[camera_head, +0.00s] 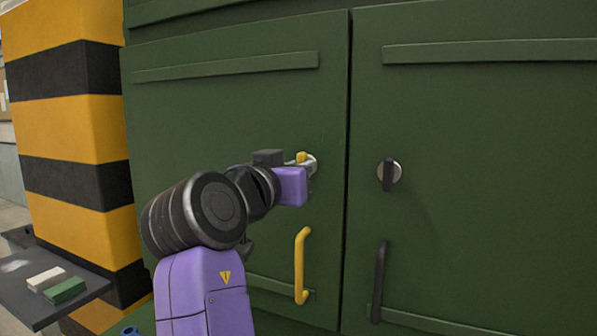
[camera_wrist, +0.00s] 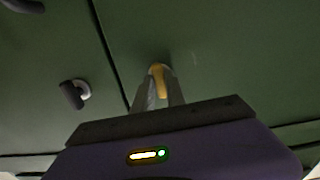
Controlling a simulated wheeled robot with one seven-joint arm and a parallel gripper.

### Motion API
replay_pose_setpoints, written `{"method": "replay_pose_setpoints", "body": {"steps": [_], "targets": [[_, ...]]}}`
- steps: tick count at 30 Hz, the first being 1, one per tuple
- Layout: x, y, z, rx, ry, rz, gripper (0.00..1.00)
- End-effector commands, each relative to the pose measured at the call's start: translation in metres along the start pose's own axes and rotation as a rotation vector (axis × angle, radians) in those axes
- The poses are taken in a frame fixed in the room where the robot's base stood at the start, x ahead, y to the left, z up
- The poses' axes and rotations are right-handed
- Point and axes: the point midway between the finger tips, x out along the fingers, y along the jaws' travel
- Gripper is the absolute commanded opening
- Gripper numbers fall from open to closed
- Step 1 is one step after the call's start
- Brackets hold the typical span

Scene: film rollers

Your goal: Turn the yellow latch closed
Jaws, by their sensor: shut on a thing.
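The yellow latch (camera_head: 301,157) sits on a round metal plate on the left green cabinet door (camera_head: 230,110), near the door's right edge. In the wrist view the yellow latch (camera_wrist: 157,78) shows between the two fingers. My gripper (camera_head: 309,168) reaches it from the left in the head view and is shut on it. In the wrist view my gripper (camera_wrist: 158,90) has one finger on each side of the latch. The fingers hide part of the latch, and its exact angle is hard to tell.
A yellow handle (camera_head: 301,265) is below the latch. The right door (camera_head: 480,180) has a black latch (camera_head: 388,174) and a black handle (camera_head: 379,281). A striped pillar (camera_head: 75,150) stands left. A grey shelf (camera_head: 40,305) bears a white block (camera_head: 46,279) and a green block (camera_head: 65,291).

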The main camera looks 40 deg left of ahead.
Motion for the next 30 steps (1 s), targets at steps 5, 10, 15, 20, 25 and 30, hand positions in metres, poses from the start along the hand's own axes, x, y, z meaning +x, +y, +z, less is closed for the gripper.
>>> {"method": "replay_pose_setpoints", "body": {"steps": [5,10,15,20,25,30], "targets": [[0.000,0.000,0.002,-0.001,-0.003,0.000,0.00],[0.000,0.000,0.001,-0.001,-0.003,0.000,0.30],[0.000,0.000,0.001,-0.001,-0.002,0.000,0.36],[0.000,0.000,0.001,-0.001,-0.001,0.000,0.36],[-0.013,-0.001,0.001,0.000,0.001,-0.002,0.36],[-0.041,-0.001,0.001,0.000,0.002,-0.001,0.36]]}}
